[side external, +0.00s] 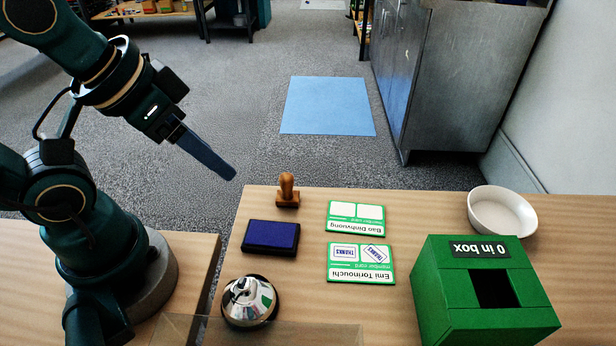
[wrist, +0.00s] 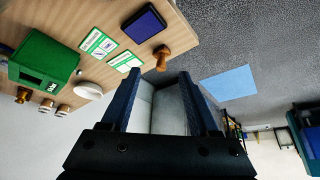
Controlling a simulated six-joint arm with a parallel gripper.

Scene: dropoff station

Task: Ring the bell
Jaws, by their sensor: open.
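The bell (side external: 248,301), a shiny silver dome on a dark base, stands upright near the front left of the wooden table (side external: 400,300) in the side external view. My gripper (side external: 228,172) is raised above and behind the table's left part, well away from the bell and touching nothing. In the wrist view my gripper (wrist: 160,82) has its two dark fingers apart, with nothing between them. The bell does not show in the wrist view.
A wooden stamp (side external: 287,190), a blue ink pad (side external: 270,237) and two green-edged cards (side external: 356,217) lie behind and right of the bell. A green box (side external: 450,310) and white bowl (side external: 503,212) stand at right. A clear panel (side external: 290,331) is at the front edge.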

